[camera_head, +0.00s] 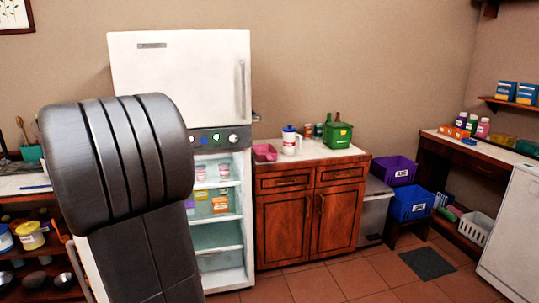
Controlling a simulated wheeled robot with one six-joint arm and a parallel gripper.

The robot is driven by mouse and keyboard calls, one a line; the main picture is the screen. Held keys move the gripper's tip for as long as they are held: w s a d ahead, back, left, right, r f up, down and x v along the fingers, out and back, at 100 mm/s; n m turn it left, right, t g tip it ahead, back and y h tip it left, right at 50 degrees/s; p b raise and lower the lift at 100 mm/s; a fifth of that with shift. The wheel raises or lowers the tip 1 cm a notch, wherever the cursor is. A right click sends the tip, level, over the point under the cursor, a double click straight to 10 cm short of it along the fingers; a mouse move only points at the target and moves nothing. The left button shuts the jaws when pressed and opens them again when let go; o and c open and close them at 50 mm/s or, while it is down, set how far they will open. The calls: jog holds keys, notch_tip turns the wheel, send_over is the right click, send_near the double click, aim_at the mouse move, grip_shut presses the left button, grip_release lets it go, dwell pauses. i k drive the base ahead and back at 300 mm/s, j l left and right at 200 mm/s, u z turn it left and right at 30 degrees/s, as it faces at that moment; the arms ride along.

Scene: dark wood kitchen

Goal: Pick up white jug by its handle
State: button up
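A white jug with a blue top (289,143) stands upright on the counter (316,153) right of the fridge. It is small in the picture, and a handle seems to show at its right side. A large dark grey part of my arm fills the left foreground, in front of the fridge. My gripper's fingers do not show, and nothing touches the jug.
A pink container (264,152) sits left of the jug, a green bin (337,134) right of it. The fridge (185,78) has its lower compartment open. Purple (394,171) and blue (410,204) bins stand right of the cabinet (312,215). The floor in front is clear.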

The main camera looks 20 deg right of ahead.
aim_at(289, 139)
jog(key=i+l+z, duration=0.35)
jog(key=i+z, duration=0.35)
jog(key=i+l, duration=0.15)
jog(key=i, duration=0.45)
jog(key=i+l, duration=0.1)
jog(key=i, duration=0.45)
jog(key=i+l, duration=0.15)
jog(key=i, duration=0.45)
jog(key=i+l, duration=0.1)
jog(key=i, duration=0.45)
